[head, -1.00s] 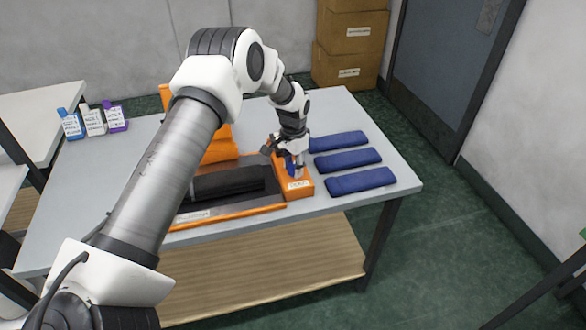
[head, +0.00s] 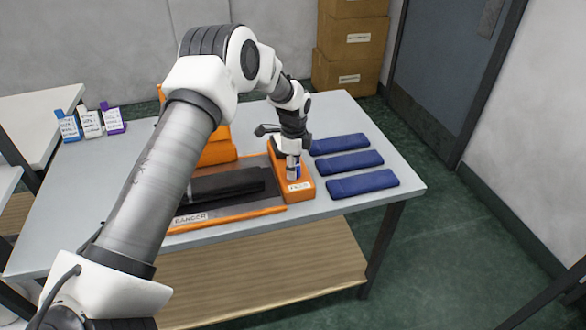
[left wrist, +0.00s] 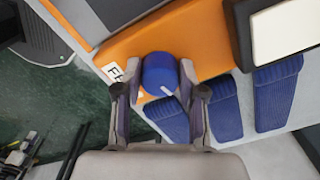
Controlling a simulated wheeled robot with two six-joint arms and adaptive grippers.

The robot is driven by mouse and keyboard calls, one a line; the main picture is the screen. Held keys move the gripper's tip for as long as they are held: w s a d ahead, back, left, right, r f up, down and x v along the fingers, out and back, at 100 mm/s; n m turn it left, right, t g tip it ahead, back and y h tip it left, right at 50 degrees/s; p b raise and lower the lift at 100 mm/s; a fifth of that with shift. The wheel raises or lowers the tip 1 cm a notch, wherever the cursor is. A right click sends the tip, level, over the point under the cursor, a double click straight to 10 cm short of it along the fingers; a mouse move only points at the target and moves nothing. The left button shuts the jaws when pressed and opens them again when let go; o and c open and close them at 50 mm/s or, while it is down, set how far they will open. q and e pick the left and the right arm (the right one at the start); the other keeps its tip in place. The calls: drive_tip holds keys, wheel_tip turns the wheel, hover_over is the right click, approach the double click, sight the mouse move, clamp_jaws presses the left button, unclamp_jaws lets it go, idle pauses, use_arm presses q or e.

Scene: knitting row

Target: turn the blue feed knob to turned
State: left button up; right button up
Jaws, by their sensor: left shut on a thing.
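The blue feed knob (left wrist: 160,74) sits on the orange end block of the machine, between my left gripper's fingers in the left wrist view. A white mark shows on the knob's edge, towards the lower right there. My left gripper (head: 293,172) is shut on the knob from above; in the head view the knob (head: 298,171) is mostly hidden by the fingers. The orange block (head: 305,191) carries a white label at its front end, partly covered in the left wrist view. My right gripper is not in view.
Several folded blue textile pieces (head: 362,183) lie on the table just right of the block. A dark roll (head: 222,186) lies on the machine bed to the left. Three small containers (head: 90,122) stand at the table's far left. Cardboard boxes (head: 350,45) stand behind.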

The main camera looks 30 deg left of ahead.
use_arm(q)
drive_tip(key=shift+m, duration=1.3)
drive_tip(key=shift+f, duration=0.1)
drive_tip(key=o, duration=1.1)
drive_tip(key=shift+d+m, duration=0.2)
drive_tip(key=shift+m, duration=0.1)
drive_tip(key=shift+o, duration=0.2)
drive_tip(key=shift+w, duration=0.1)
wheel_tip(320, 180, up, 12)
